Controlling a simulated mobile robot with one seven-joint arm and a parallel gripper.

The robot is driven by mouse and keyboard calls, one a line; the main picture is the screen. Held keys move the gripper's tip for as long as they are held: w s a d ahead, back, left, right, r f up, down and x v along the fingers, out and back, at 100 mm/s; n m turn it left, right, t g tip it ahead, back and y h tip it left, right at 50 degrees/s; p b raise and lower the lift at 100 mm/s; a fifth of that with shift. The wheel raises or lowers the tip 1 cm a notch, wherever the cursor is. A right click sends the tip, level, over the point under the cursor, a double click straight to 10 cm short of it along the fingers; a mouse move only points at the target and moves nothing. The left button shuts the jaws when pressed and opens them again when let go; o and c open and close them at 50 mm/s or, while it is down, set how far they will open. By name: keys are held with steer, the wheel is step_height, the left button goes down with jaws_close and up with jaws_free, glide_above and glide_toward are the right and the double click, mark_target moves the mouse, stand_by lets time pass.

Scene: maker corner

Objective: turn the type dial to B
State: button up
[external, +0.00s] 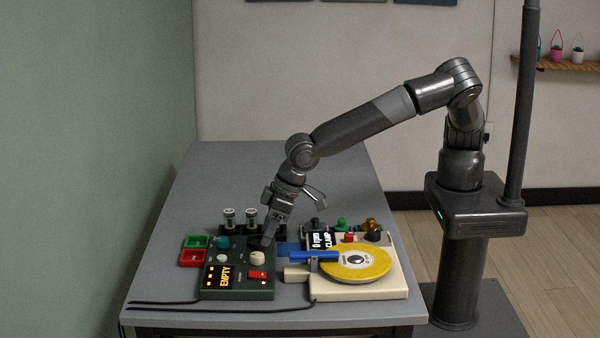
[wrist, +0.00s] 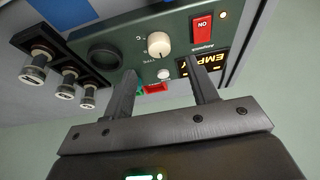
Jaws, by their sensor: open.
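The dark green control box (external: 237,292) stands on the near left part of the table. Its cream dial (external: 257,258) has a pointer line and small markings in the wrist view (wrist: 160,45); which letter it points to is too small to tell. My gripper (external: 267,238) hangs low over the back of the box, near the dial. In the wrist view its two fingers (wrist: 162,72) are apart with nothing between them, and the dial appears just beyond the fingertips, not gripped.
The box also has a red switch (wrist: 202,27), a display reading EMPTY (external: 225,278) and a black round socket (wrist: 104,57). Vials (wrist: 38,66) stand in a rack beside it. A cream machine with a yellow disc (external: 372,264) is to the right. Red and green trays (external: 192,258) are left.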

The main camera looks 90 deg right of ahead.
mark_target(257, 254)
steer(key=shift+x, duration=3.2)
steer(key=shift+c, duration=0.2)
steer(key=c, duration=0.9)
